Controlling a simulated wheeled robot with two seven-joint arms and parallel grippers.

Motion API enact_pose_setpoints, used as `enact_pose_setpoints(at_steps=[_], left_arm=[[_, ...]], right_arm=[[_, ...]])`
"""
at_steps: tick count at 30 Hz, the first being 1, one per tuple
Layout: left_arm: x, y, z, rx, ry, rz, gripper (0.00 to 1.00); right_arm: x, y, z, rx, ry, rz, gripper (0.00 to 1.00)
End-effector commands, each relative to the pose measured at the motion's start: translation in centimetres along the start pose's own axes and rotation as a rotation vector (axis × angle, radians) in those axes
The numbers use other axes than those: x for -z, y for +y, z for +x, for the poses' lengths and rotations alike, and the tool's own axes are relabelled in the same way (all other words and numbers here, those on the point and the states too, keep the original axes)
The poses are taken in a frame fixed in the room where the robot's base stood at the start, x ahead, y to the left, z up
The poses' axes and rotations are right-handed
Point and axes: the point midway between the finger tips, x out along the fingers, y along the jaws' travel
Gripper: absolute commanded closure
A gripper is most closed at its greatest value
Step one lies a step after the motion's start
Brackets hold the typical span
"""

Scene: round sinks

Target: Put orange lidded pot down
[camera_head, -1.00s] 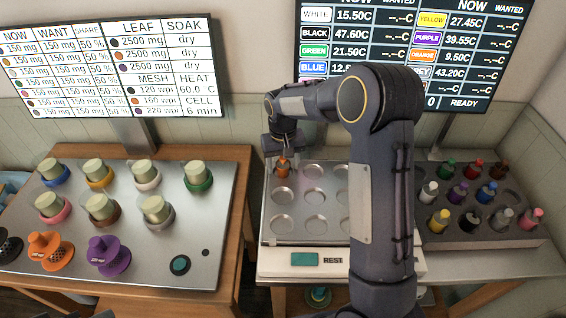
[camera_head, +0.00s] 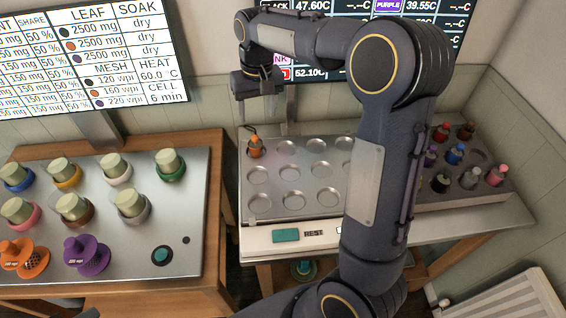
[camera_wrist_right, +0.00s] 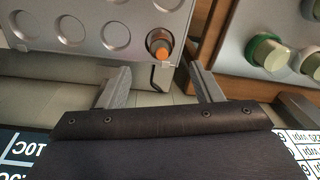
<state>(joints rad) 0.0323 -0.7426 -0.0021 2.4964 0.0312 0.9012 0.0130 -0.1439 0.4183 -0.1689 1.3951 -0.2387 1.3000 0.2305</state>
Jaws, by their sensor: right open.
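The orange lidded pot (camera_head: 254,147) stands upright in the back left well of the silver tray (camera_head: 247,189) with round wells. It also shows in the right wrist view (camera_wrist_right: 161,50), seated in a corner well. My right gripper (camera_head: 258,122) is above the pot, its fingers spread and empty. In the right wrist view the two fingertips (camera_wrist_right: 157,72) are wide apart, with the pot beyond them and clear of both. My left gripper is not in these views.
A dark rack (camera_head: 487,199) with several coloured pots stands right of the tray. On the left, a metal-topped table (camera_head: 140,253) carries several cups with coloured rings and orange (camera_head: 28,258) and purple (camera_head: 86,253) pieces. Screens stand behind both tables.

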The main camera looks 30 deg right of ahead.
Motion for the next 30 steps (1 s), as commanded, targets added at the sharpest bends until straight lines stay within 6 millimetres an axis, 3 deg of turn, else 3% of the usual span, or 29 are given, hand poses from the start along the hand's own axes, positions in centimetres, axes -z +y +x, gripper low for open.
enact_pose_setpoints(at_steps=[3,9,13,18,24,30], left_arm=[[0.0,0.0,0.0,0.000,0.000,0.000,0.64],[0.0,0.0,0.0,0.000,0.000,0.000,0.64],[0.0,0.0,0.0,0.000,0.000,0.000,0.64],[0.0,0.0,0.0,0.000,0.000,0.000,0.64],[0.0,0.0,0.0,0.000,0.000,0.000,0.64],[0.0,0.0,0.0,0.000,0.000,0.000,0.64]], right_arm=[[-4.3,1.2,-2.3,0.086,0.053,0.000,0.41],[-12.6,1.8,-4.1,0.215,0.160,-0.019,0.41],[-17.9,1.5,-3.9,0.279,0.239,-0.029,0.41],[-23.8,0.7,-2.2,0.329,0.333,-0.039,0.41],[-27.2,-0.2,-0.1,0.351,0.398,-0.043,0.41],[-27.9,-0.3,0.4,0.354,0.409,-0.043,0.41]])
